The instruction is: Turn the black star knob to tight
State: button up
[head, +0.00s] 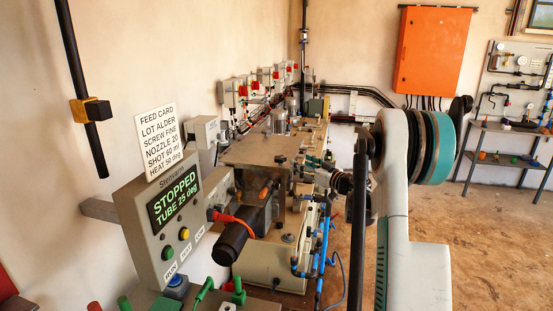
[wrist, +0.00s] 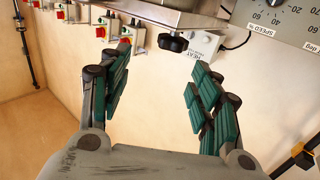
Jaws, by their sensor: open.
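A black knob (wrist: 172,42) with a lobed rim shows in the wrist view, under the edge of a metal housing (wrist: 175,17). It looks like the star knob; any tight marking on it cannot be made out. My gripper (wrist: 158,62) is open, with its green-padded fingers spread to either side of the view. The knob lies beyond the fingertips, roughly between them, and is not touched. Nothing is held. In the head view I cannot single out the star knob; my arm covers part of the machine's right side.
A white HEAT box (wrist: 204,43) sits right beside the knob. Switch boxes with red switches (wrist: 108,33) line the wall. In the head view, a STOPPED display panel (head: 165,215) stands at left, near the machine bench (head: 270,265). Open floor (head: 490,245) lies at right.

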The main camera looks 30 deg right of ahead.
aim_at(284, 160)
jog(key=shift+n+y, duration=0.5)
jog(key=w+a, duration=0.1)
jog(key=w, duration=0.2)
jog(key=w+a+b, duration=0.1)
jog(key=w, duration=0.3)
jog(key=w+a, duration=0.1)
jog(key=w, duration=0.3)
jog(key=shift+w+f, duration=0.15)
jog(key=shift+f, duration=0.2)
jog(key=c, duration=1)
